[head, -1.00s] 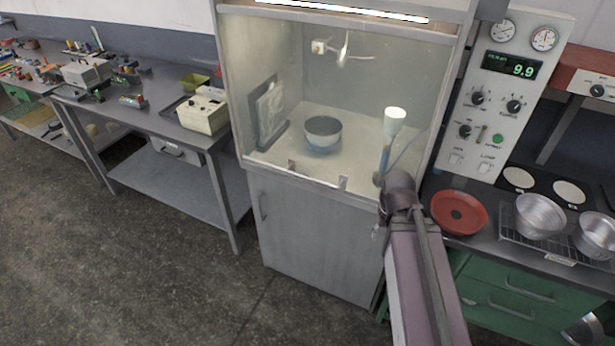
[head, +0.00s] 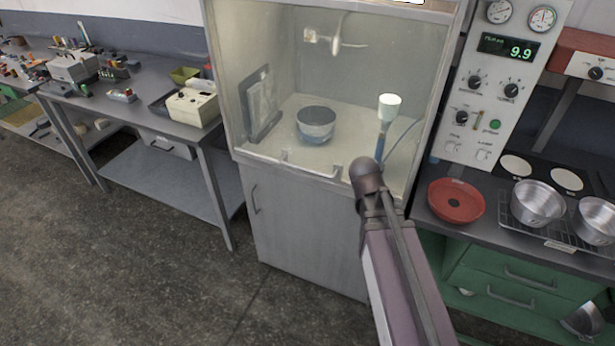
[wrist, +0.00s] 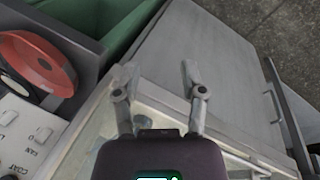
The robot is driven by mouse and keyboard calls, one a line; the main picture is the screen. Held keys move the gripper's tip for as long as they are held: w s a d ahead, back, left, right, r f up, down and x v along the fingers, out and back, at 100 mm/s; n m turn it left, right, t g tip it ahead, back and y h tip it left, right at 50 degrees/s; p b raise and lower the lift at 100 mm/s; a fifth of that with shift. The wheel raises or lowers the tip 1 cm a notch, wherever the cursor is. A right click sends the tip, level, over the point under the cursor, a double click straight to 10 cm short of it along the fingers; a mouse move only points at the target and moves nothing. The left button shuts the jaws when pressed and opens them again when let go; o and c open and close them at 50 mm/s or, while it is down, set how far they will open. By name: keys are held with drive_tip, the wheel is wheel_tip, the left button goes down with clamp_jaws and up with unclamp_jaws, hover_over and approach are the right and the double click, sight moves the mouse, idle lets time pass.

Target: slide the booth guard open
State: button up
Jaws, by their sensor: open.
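The booth (head: 222,90) stands in the middle of the head view. Its clear guard (head: 270,120) covers the front down to the sill. A pale bar handle (head: 310,170) runs along the guard's lower edge. In the head view my arm ends just right of that handle, and the arm's end hides my gripper. In the wrist view my gripper (wrist: 158,70) is open, with nothing between its fingers. The fingers are above the booth's front edge and the grey cabinet (wrist: 215,60); their exact gap to the guard cannot be told.
Inside the booth are a metal pan (head: 316,122) and a white-topped blue stand (head: 389,106). A red dish (head: 456,201) and two metal pans lie on the right counter. A workbench (head: 215,135) stands left. The floor in front is clear at left.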

drive_tip(key=w+a+f+n+t+h+b, duration=0.2)
drive_tip(key=w+a+f+n+h+b, duration=0.1)
drive_tip(key=w+a+h+b, duration=0.25)
drive_tip(key=n+t+h+b, duration=0.2)
drive_tip(key=n+t+b, duration=0.4)
drive_tip(key=t+b, duration=0.3)
approach(306, 169)
drive_tip(key=f+v, duration=0.1)
drive_tip(key=v, duration=0.3)
drive_tip(key=shift+w, duration=0.15)
drive_tip(key=shift+w+d+m, duration=0.1)
drive_tip(key=shift+d+m, duration=0.05)
drive_tip(key=shift+m, duration=0.15)
drive_tip(key=shift+b+x, duration=1.1)
drive_tip(key=shift+x, duration=5.65)
drive_tip(key=shift+d+r, duration=0.1)
drive_tip(key=shift+r, duration=0.05)
